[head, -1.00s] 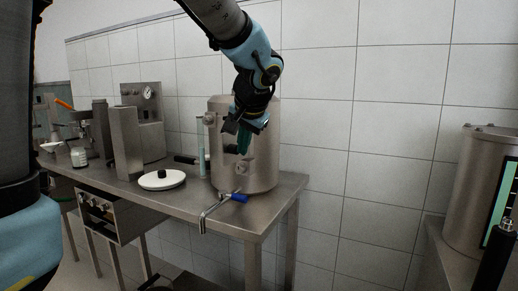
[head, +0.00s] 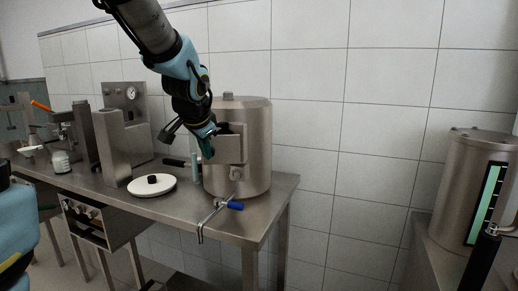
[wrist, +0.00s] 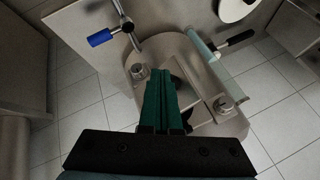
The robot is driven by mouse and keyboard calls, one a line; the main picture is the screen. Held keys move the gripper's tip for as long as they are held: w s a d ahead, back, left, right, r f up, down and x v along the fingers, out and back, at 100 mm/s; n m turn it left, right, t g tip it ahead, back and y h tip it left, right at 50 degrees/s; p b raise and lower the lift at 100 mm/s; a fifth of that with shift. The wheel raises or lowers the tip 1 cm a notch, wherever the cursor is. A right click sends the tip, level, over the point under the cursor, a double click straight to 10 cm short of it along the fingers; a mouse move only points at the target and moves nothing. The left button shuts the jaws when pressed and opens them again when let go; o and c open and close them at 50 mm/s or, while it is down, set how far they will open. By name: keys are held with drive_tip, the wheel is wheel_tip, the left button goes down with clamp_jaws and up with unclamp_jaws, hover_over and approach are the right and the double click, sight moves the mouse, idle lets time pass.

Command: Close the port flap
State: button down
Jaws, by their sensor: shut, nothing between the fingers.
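The disc separator is a steel drum (head: 257,165) on the table, and it also shows in the wrist view (wrist: 180,48). Its square port flap (head: 231,150) is on the front, facing me. A dark gap shows above and behind the flap's upper edge, so it looks partly open; the exact angle is unclear. My gripper (head: 207,151) is at the flap's left edge, with its green fingers together and empty. In the wrist view the fingers (wrist: 166,105) point at the drum beside the port area. I cannot tell whether they touch the flap.
A white disc with a black knob (head: 152,186) lies left of the drum. A pale upright tube (head: 195,167) stands between them. A tiled wall is behind.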

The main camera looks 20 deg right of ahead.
drive_tip(key=w+p, duration=0.2)
drive_tip(key=w, duration=0.4)
drive_tip(key=shift+w, duration=0.35)
idle(0.5)
